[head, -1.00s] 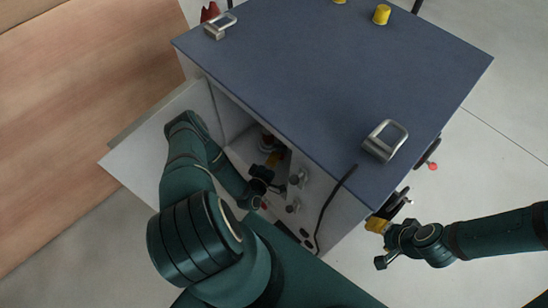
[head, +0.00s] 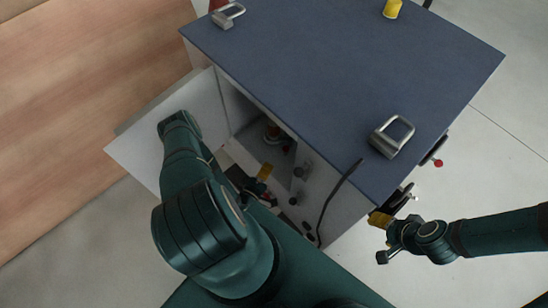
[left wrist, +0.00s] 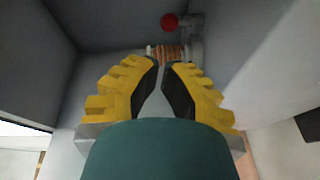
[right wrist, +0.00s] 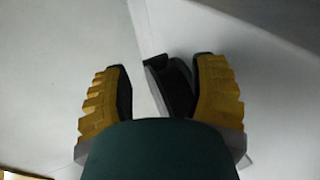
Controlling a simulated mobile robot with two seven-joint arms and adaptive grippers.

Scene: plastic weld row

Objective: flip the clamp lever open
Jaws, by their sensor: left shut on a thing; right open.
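A small red ball knob (left wrist: 169,21) on a grey fitting shows inside the cabinet in the left wrist view, beside a copper-coloured ribbed piece (left wrist: 167,52). I cannot tell surely which part is the clamp lever. My left gripper (head: 265,172) reaches into the cabinet's open front, below the copper piece (head: 272,132) in the head view. In its wrist view the yellow-backed fingers (left wrist: 163,65) are close together; what they hold is hidden. My right gripper (head: 380,220) is open beside the cabinet's right side, with a dark curved part (right wrist: 172,85) showing between its fingers.
The blue-topped cabinet (head: 330,75) carries two metal handles (head: 228,15) (head: 392,137) and a yellow cylinder (head: 392,9). Its white door (head: 140,145) stands open beside my left arm. A red-knobbed part (head: 438,162) juts from the right side.

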